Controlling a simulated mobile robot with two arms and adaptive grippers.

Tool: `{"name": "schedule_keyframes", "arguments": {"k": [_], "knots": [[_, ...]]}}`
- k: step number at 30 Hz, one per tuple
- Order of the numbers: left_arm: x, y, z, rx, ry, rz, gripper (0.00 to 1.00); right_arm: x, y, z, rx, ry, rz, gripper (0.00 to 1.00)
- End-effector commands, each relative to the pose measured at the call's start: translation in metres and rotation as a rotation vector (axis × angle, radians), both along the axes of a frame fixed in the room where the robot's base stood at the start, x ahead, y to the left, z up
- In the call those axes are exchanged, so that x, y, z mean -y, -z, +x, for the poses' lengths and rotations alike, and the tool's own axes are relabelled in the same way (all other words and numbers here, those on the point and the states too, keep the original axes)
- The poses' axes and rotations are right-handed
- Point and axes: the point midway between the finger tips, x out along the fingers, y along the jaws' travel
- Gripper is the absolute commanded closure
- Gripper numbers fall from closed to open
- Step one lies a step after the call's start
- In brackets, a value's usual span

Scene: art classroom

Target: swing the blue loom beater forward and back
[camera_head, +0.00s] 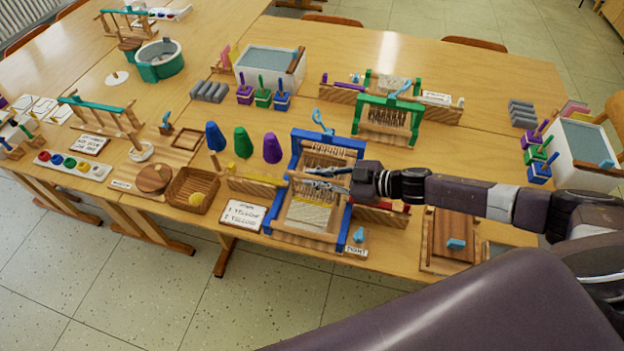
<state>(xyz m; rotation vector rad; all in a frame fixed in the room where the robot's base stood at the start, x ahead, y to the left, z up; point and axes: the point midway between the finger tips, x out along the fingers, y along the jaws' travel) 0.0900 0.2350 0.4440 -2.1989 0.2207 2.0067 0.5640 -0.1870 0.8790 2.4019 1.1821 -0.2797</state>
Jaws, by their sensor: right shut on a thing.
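The blue loom (275,210) stands on the table at the picture's middle, with blue posts, a blue top bar and pale threads strung inside. Its beater (297,175) crosses the frame at mid-height; the gripper partly hides it. My right gripper (318,180) reaches in from the right, its fingers inside the loom frame and shut on the beater. The fingertips are small and the exact contact is hard to see. My left gripper is out of view.
A green loom (388,119) stands behind to the right. Blue, green and purple yarn cones (242,143) stand left of the blue loom. A card (243,215) lies at its front left. A wooden board (453,231) lies under my right arm.

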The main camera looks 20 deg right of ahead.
Motion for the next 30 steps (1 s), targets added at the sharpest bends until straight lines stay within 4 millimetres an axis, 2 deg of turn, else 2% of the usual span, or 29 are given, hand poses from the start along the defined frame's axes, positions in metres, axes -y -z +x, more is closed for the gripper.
{"name": "schedule_keyframes", "arguments": {"k": [1, 5, 15, 30], "knots": [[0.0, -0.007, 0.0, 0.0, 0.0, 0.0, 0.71, 0.005, -0.007, 0.009, -0.031, 0.0, 0.022, 1.0], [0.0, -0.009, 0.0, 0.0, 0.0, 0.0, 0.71, 0.013, -0.004, 0.022, -0.132, 0.0, 0.092, 1.0], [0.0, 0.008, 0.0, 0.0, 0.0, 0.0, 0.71, 0.033, 0.01, 0.051, -0.15, 0.002, 0.105, 1.0], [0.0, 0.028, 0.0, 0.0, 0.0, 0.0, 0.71, 0.048, 0.023, 0.072, -0.151, 0.001, 0.105, 1.0]]}}
